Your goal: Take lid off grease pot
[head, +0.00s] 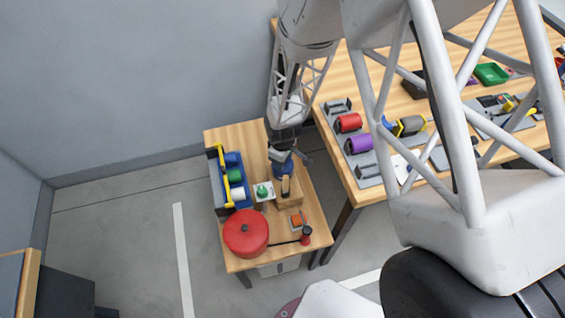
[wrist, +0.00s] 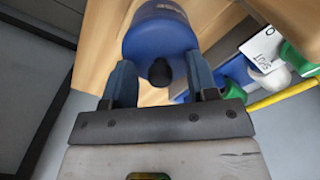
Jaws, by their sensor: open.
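A blue round pot (wrist: 150,35) with pale lettering on its far side is in front of my gripper in the wrist view. I take it to be the grease pot. A black knob (wrist: 160,72) shows on its near face, between my fingers. My gripper (wrist: 162,82) is open, with one finger on each side of the knob; I cannot tell whether they touch it. In the head view my gripper (head: 283,160) is low over the small wooden table, and the blue pot (head: 283,172) is mostly hidden beneath it.
The larger workbench (head: 345,75) is to the right.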

